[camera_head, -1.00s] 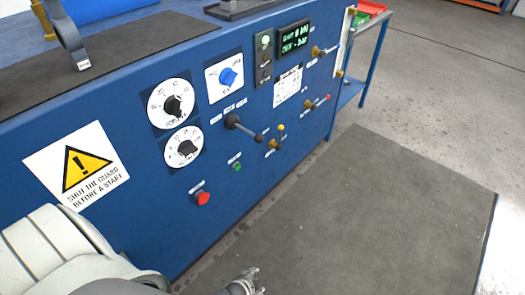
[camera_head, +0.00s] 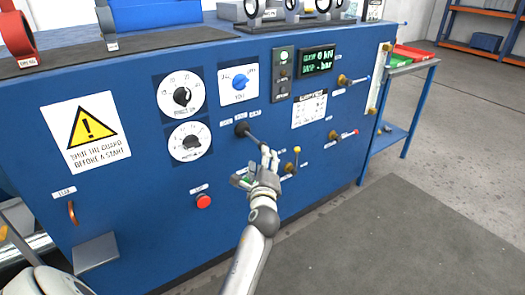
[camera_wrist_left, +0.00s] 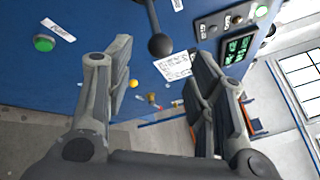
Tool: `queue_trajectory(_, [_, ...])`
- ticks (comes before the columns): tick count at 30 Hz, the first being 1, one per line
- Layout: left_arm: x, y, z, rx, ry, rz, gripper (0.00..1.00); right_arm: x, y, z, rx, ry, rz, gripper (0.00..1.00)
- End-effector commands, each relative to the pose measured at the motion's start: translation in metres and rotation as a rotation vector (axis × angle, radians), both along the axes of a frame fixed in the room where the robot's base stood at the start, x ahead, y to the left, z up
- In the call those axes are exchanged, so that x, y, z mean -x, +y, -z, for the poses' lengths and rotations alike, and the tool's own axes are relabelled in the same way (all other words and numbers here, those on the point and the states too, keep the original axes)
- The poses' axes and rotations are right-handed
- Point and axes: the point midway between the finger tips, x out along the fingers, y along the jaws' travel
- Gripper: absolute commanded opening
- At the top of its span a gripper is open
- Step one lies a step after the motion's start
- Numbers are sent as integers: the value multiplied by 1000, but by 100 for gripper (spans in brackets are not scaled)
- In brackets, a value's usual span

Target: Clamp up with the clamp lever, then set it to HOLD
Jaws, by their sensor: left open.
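The black lever (camera_head: 252,136) with a ball end, apparently the clamp lever, is on the blue panel below small labels too small to read. It slants down to the right from its round hub. My left gripper (camera_head: 268,157) is open at the lever's lower end, which it partly hides. In the left wrist view, the lever's black ball knob (camera_wrist_left: 160,45) appears in the gap between the open fingers (camera_wrist_left: 160,68), towards the top. My right gripper is not in view.
A green-lit display (camera_head: 317,61) and a blue-knobbed selector (camera_head: 240,84) are above. A red button (camera_head: 203,201) is lower left. Small yellow-knobbed and red-tipped valve levers (camera_head: 334,135) stick out to the right. The floor mat (camera_head: 390,235) in front is clear.

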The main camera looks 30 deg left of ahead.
Motion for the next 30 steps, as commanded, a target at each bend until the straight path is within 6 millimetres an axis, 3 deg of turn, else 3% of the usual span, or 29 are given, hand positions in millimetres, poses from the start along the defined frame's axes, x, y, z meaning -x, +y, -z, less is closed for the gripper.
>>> queue_trajectory(6, [-36, 24, 1, 1, -2, 0, 50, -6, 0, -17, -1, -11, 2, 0])
queue_trajectory(13, [-61, 41, 1, 1, -2, 1, 50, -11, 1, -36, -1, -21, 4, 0])
queue_trajectory(27, [-70, 46, 1, 2, 0, 2, 50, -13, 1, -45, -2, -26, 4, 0])
queue_trajectory(30, [-70, 46, 1, 2, 0, 2, 37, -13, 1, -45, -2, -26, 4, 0])
